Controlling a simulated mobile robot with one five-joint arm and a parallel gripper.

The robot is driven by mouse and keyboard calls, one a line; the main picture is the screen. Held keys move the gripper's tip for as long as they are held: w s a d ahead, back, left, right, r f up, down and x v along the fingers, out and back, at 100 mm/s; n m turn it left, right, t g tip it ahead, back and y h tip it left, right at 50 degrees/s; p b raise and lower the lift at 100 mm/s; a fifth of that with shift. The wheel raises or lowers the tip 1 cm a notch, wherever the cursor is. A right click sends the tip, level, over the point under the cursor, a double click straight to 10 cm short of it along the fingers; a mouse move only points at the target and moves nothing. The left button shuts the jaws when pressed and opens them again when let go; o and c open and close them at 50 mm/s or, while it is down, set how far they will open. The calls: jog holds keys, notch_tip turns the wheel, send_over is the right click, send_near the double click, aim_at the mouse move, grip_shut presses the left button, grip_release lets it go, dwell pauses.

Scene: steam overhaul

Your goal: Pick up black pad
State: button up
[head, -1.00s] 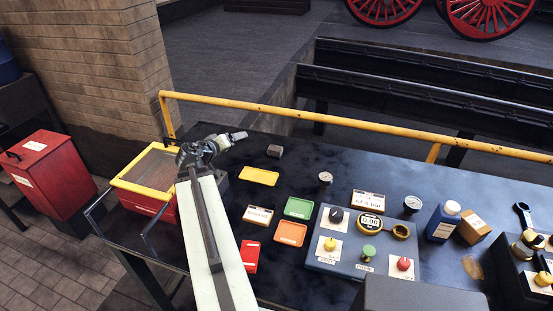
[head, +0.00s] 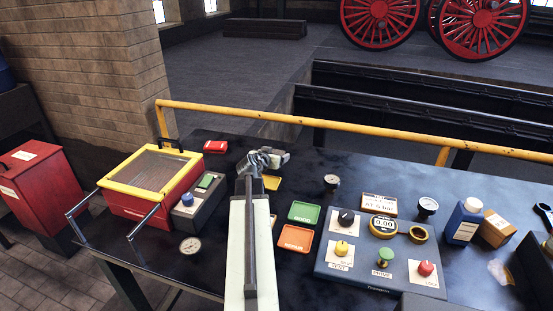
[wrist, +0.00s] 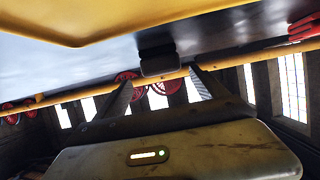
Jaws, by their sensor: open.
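The black pad (wrist: 159,63) shows in the wrist view as a small dark block on the bench top, just beyond and between my fingertips. My gripper (wrist: 161,79) is open, with one finger on each side of the pad's line and nothing held. In the head view my gripper (head: 276,158) is over the far middle of the bench, and it seems to hide the pad there. Whether the fingers touch the pad cannot be told.
A yellow tray (head: 271,183) lies just near my gripper. Green (head: 303,213) and orange (head: 296,239) trays and a control panel (head: 335,263) lie to the right. A yellow-framed red box (head: 122,204) stands left. A yellow rail (head: 350,128) runs behind the bench.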

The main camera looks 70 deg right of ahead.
aim_at(276, 152)
jog(key=x, duration=0.1)
jog(key=b+x, duration=0.1)
jog(key=x, duration=0.1)
jog(key=b+x, duration=0.1)
jog(key=shift+w+f, duration=0.25)
jog(key=shift+w, duration=0.05)
jog(key=shift+d, duration=0.45)
jog(key=shift+s+a, duration=0.1)
jog(key=c, duration=1.6)
